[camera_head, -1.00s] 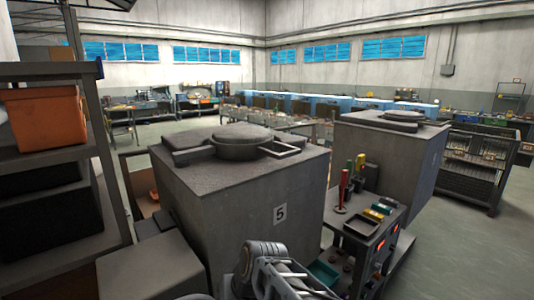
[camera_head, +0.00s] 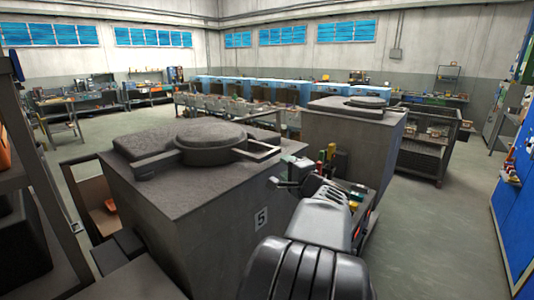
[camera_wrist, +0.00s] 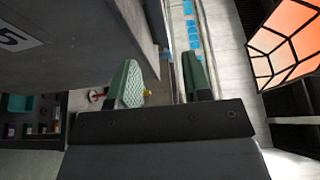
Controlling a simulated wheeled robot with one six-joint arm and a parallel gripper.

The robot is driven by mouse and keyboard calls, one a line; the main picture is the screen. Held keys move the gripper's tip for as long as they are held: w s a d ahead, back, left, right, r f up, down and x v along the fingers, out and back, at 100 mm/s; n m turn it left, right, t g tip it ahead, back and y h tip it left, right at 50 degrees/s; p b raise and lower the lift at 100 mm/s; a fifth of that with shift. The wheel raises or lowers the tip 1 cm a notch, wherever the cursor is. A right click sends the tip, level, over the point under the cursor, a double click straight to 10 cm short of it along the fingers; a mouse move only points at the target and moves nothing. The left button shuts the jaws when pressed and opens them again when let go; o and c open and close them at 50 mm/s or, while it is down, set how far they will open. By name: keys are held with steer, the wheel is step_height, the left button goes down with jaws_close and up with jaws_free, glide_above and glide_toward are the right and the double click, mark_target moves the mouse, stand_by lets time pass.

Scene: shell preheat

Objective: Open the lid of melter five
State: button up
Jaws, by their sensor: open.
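Melter five (camera_head: 170,225) is a large grey box with a "5" label (camera_head: 261,220) on its side, near the front left of the head view. Its round grey lid (camera_head: 210,134) lies flat on top, with a rectangular bar handle (camera_head: 265,149) sticking out to the right. My gripper (camera_head: 288,184) is beside the melter's right front side, below the handle and apart from it. In the wrist view my gripper (camera_wrist: 163,80) shows two green-padded fingers spread with nothing between them. The melter's side (camera_wrist: 75,45) fills the upper left there; the lid is not seen.
A cart (camera_head: 358,190) with tools and small bins stands just right of my arm. A second grey melter (camera_head: 345,145) stands behind it, with a dark mesh cage (camera_head: 425,155) beyond. Shelving (camera_head: 35,180) stands at the left. Floor (camera_head: 450,230) is clear at the right.

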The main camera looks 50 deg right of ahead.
mark_target(270, 156)
steer(key=p+x, duration=0.3)
steer(key=x, duration=0.8)
steer(key=shift+a, duration=0.1)
jaws_close()
